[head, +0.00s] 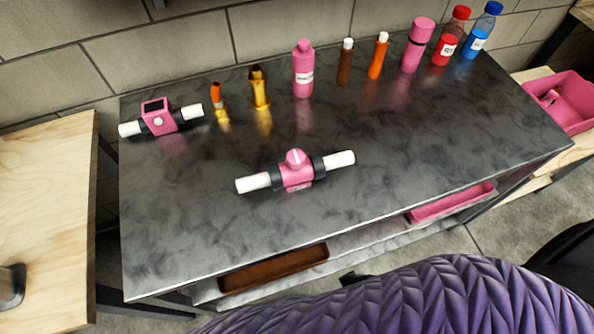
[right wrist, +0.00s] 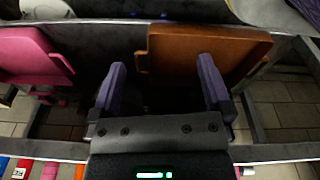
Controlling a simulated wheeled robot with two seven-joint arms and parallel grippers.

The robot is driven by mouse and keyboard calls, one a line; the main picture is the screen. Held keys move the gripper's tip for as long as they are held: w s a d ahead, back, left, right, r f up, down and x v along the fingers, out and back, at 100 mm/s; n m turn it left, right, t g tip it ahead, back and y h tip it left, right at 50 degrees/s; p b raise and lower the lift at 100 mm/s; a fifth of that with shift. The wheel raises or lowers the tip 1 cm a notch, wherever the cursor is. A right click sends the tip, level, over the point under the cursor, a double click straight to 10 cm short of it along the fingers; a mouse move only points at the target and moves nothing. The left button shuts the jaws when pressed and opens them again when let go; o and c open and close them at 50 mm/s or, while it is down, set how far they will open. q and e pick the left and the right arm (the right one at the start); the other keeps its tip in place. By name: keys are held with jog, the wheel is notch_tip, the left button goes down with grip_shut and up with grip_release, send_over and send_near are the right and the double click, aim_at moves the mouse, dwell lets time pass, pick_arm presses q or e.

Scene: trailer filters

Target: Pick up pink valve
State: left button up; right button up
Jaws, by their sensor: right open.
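The pink valve (head: 297,170) lies near the middle of the dark table top in the head view. It has a round pink knob on top, black collars and a white pipe stub at each end. No gripper is near or touching it. My right gripper (right wrist: 162,78) shows in the right wrist view with two purple fingers spread wide and nothing between them. Beyond its fingers are a brown tray (right wrist: 205,50) and a pink tray (right wrist: 35,55). The valve cannot be made out in the wrist view. My left gripper is not seen.
A pink meter-like device (head: 158,117) with white pipe ends sits at the table's left. Several bottles and tubes, including a pink bottle (head: 303,70), line the back edge. The brown tray (head: 273,270) and pink tray (head: 452,202) are below the front edge. Table surface around the valve is clear.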

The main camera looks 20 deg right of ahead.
jog(key=w+r+n+t+b, duration=0.15)
jog(key=w+r, duration=0.25)
jog(key=r, duration=0.5)
jog(key=w+r+n+t, duration=0.15)
jog(key=w+r, duration=0.25)
jog(key=r, duration=0.4)
jog(key=n+t+y+b, duration=0.35)
jog(key=n+t, duration=0.45)
jog(key=n, duration=2.5)
send_near(299, 160)
jog(key=shift+h, duration=0.35)
jog(key=x, duration=1.3)
jog(key=shift+s+a+b, duration=0.15)
jog(key=shift+a+b, duration=0.15)
jog(key=shift+b, duration=0.1)
jog(key=shift+r, duration=0.1)
grip_shut()
